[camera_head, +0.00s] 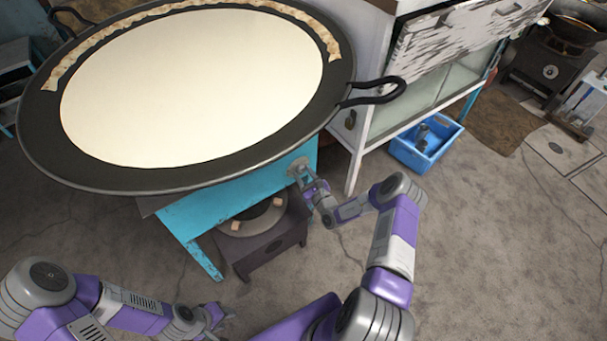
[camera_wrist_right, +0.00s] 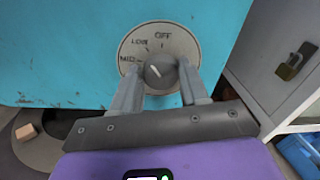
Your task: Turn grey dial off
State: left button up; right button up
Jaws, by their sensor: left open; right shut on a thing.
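The grey dial (camera_wrist_right: 161,72) is on the front of the turquoise stand, on a round plate (camera_wrist_right: 128,78) marked OFF, LOW and MID. Its white mark points to the upper left, closest to LOW and away from OFF at the top. My right gripper (camera_wrist_right: 160,88) is shut on the dial, one finger on each side. In the head view my right gripper (camera_head: 302,175) is at the stand's right front corner, partly covering the dial plate (camera_head: 297,166). My left gripper (camera_head: 225,314) is open, low at the bottom of the view, apart from the stand.
A wide black pan (camera_head: 40,130) full of pale liquid sits above the turquoise stand (camera_head: 200,215). A dark burner (camera_head: 270,250) is beneath it. A white cabinet (camera_head: 355,140) stands to the right, with a blue crate (camera_head: 405,155) beside it.

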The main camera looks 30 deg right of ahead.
jog(key=m+p, duration=0.2)
jog(key=m, duration=0.1)
jog(key=shift+m, duration=0.4)
jog(key=shift+d+m+g+p, duration=0.1)
jog(key=shift+m+g+p, duration=0.4)
jog(key=shift+m, duration=1.4)
jog(key=o, duration=1.1)
jog(key=shift+c, duration=0.2)
jog(key=s+p, duration=0.3)
jog(key=s, duration=0.4)
jog(key=shift+s+r, duration=0.2)
jog(key=shift+s, duration=0.1)
